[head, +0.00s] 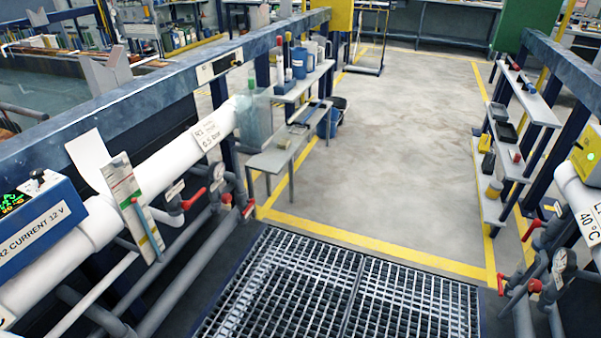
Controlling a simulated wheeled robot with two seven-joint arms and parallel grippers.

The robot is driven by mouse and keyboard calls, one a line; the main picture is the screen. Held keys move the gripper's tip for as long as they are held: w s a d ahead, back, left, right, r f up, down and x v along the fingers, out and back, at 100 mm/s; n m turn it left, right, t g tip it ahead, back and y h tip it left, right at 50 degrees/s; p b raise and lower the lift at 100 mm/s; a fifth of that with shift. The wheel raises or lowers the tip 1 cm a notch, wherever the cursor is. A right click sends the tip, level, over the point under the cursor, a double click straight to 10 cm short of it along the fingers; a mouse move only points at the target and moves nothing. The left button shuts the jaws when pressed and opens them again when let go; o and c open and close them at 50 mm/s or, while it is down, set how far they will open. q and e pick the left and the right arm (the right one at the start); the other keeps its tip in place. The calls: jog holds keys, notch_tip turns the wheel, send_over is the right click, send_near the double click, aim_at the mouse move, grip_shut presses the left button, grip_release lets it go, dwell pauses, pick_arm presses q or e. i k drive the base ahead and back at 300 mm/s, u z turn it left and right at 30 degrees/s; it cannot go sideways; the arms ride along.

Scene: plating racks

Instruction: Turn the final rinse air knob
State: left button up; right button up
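No label in the head view can be read as final rinse air, so I cannot tell which knob that is. On the left, a white sign (208,134) reading 0.5 bar hangs on a thick white pipe. Below it are grey pipes with a red lever handle (194,198), another red handle (227,199) and a gauge (218,171). On the right, grey pipes carry a red handle (533,225), a lower red handle (534,286) and a gauge (559,261). Neither of my grippers is in view.
A blue box (35,225) labelled R2 CURRENT 12 V is at left; a yellow box (588,155) is at right. A metal grating (340,290) covers the floor in front. A bench (275,158) and shelves (495,180) flank the clear concrete aisle (410,150).

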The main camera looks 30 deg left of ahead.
aim_at(227, 198)
jog(key=u, duration=0.1)
jog(key=i, duration=1.8)
jog(key=u, duration=2)
jog(key=i, duration=1.25)
jog(key=u, duration=0.45)
